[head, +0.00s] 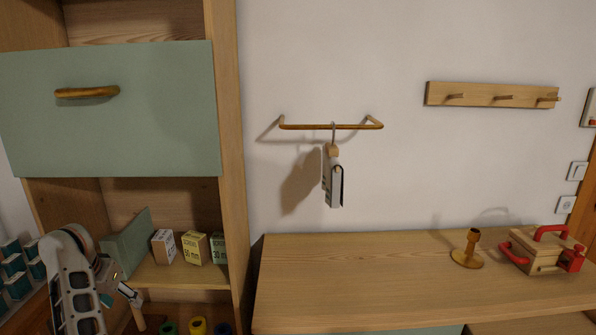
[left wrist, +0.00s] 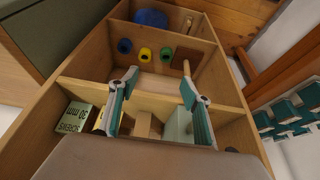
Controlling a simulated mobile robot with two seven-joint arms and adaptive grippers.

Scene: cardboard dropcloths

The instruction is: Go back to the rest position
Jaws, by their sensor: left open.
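My left gripper (head: 130,294) is at the lower left in the head view, in front of the open shelves of the wooden cabinet (head: 240,190). In the left wrist view my left gripper (left wrist: 160,98) has its two teal-lined fingers spread wide apart over the shelf compartments. I see nothing held between them. A board edge (left wrist: 150,98) and small boxes lie behind the fingers. A light wooden piece (head: 140,318) shows just below the gripper in the head view; I cannot tell what it is or whether they touch. My right gripper is in neither view.
Screw boxes (head: 195,247) and a green panel (head: 128,243) stand on the shelf near my left arm. Coloured rolls (head: 197,326) sit below. A green flap door (head: 110,110) is above. A wall rail (head: 330,126) holds a hanging tool. The wooden counter (head: 370,280) is mostly clear.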

